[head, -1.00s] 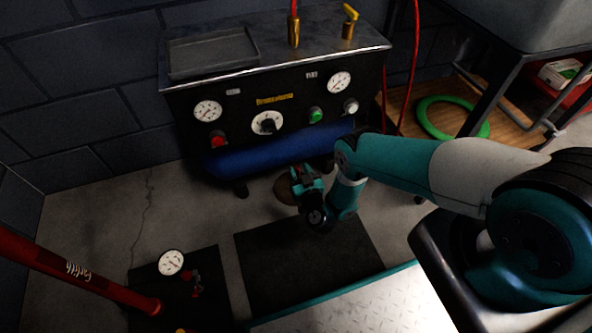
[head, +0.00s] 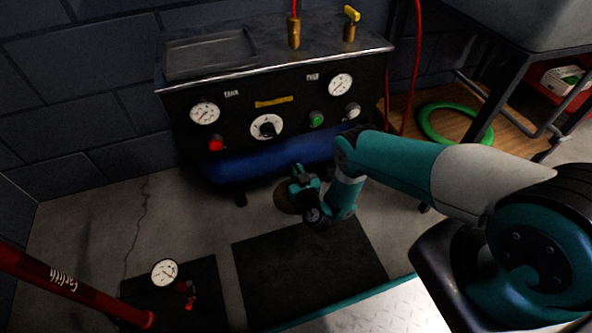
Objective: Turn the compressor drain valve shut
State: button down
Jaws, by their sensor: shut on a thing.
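The compressor (head: 270,88) is a dark cabinet with gauges and knobs, and its blue tank (head: 240,168) lies below the panel. My gripper (head: 298,172) is low at the tank's underside, right of its middle. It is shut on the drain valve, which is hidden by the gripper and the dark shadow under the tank. I cannot see the valve's handle or its angle.
A yellow-handled brass valve (head: 350,24) and a brass fitting with a red hose (head: 294,32) stand on top. A black mat (head: 305,270) lies in front. A red pump (head: 75,288) with a gauge (head: 165,272) is at lower left. A green ring (head: 432,128) lies at right.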

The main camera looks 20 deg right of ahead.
jog(key=shift+d+m, duration=0.2)
jog(key=shift+m, duration=0.1)
jog(key=shift+d+f+m, duration=0.35)
jog(key=shift+f+m, duration=0.05)
jog(key=shift+m, duration=2.4)
jog(key=shift+d+f+m, duration=0.4)
jog(key=shift+f+m, duration=0.05)
jog(key=shift+m, duration=2.35)
jog(key=shift+d+f+m, duration=0.35)
jog(key=shift+f+m, duration=0.05)
jog(key=shift+m, duration=2.4)
jog(key=shift+w+r, duration=0.15)
jog(key=c, duration=1.2)
grip_release()
jog(key=shift+o, duration=0.2)
jog(key=shift+d, duration=0.1)
